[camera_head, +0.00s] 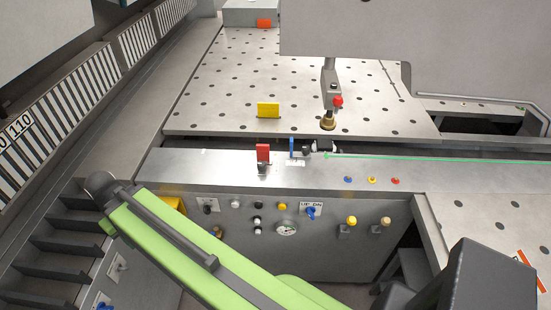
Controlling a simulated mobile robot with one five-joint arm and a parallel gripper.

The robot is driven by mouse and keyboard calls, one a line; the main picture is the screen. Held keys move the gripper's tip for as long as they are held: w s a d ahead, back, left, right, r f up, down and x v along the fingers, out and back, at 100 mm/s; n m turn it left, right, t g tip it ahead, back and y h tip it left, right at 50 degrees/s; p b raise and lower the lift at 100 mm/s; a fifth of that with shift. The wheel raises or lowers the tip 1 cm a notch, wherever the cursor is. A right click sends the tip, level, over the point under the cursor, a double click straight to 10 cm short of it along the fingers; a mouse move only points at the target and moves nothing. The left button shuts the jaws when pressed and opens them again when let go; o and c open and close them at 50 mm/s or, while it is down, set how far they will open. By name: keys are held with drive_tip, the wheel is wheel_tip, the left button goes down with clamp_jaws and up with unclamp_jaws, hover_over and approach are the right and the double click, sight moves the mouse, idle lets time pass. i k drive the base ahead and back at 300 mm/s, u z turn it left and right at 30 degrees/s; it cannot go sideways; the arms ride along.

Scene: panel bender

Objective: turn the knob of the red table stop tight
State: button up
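The red table stop (263,152) stands upright at the back part of the grey front rail, left of the picture's middle. A small dark part (262,167) shows just below its red plate; it may be its knob, but it is too small to tell how tight it is. My green arm (190,255) crosses the lower left of the picture, well below and in front of the stop, apart from it. My gripper's fingers cannot be made out in this view.
A blue upright piece (291,147) stands close right of the red stop. A yellow stop (268,110) is behind on the perforated table (215,85). A brass-tipped post (328,121) hangs at the right. The front panel (265,250) carries several knobs and a gauge.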

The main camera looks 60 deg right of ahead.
sight(262, 166)
drive_tip(key=z, duration=1.2)
drive_tip(key=k, duration=1)
drive_tip(key=z, duration=0.45)
drive_tip(key=i, duration=0.65)
drive_tip(key=u, duration=0.25)
